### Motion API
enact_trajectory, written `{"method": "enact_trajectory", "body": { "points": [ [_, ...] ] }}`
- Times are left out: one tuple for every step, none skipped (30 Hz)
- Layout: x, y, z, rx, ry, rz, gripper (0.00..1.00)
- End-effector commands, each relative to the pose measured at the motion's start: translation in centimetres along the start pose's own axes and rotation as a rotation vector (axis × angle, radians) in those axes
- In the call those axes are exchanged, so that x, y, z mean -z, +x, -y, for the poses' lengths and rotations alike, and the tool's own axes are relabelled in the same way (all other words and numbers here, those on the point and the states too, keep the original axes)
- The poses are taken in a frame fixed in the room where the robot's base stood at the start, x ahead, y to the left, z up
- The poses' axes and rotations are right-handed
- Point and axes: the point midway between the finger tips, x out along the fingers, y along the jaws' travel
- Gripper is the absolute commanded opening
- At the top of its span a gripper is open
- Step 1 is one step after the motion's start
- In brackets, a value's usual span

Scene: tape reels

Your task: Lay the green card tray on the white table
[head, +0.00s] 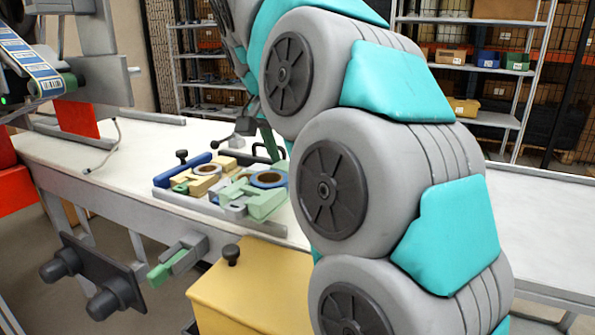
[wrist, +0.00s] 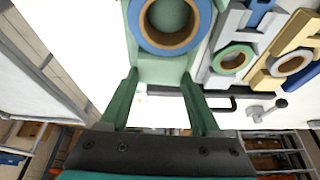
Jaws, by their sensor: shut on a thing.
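The pale green card tray (wrist: 160,70) fills the top middle of the wrist view. It carries a blue tape reel with a brown core (wrist: 163,47). My gripper (wrist: 160,80) has dark green fingers, shut on the tray's near end, one on each side. In the head view the green tray (head: 262,204) shows with its blue reel (head: 268,180) beside the fixture. My arm partly hides the gripper there. The white table (head: 120,140) lies under and around. Whether the tray touches anything below is not clear.
A grey tray with a green reel (wrist: 232,60) and a beige tray with a pale reel (wrist: 291,63) lie to the right in the wrist view. A black handle (wrist: 218,105) is close by. A labelling machine (head: 45,75) stands left. Bare table extends right (head: 540,225).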

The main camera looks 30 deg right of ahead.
Motion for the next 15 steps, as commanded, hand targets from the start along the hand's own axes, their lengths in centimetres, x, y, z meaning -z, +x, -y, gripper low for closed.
{"method": "enact_trajectory", "body": {
  "points": [
    [-1.0,0.0,1.9,0.002,-0.017,-0.002,0.00],
    [-1.5,-0.1,2.9,0.004,-0.022,-0.002,0.00],
    [-2.2,-0.3,4.0,0.009,-0.031,-0.002,0.00],
    [-2.6,-0.5,4.7,0.012,-0.037,-0.003,0.00],
    [-3.1,-0.6,5.4,0.014,-0.042,-0.004,0.00],
    [-3.6,-0.7,6.1,0.017,-0.049,-0.004,0.00],
    [-4.0,-0.7,6.6,0.018,-0.053,-0.004,0.00],
    [-4.3,-0.8,7.1,0.019,-0.057,-0.004,0.00],
    [-4.7,-0.8,7.6,0.020,-0.062,-0.003,0.00],
    [-4.9,-0.8,7.9,0.021,-0.065,-0.003,0.00],
    [-5.1,-0.8,8.1,0.022,-0.067,-0.002,0.00],
    [-5.1,-0.8,8.3,0.023,-0.069,-0.002,0.00],
    [-5.1,-0.8,8.3,0.023,-0.069,-0.002,0.00],
    [-4.9,-0.7,8.3,0.024,-0.069,-0.002,0.00],
    [-4.5,-0.6,8.1,0.024,-0.069,-0.002,0.00]
  ]
}}
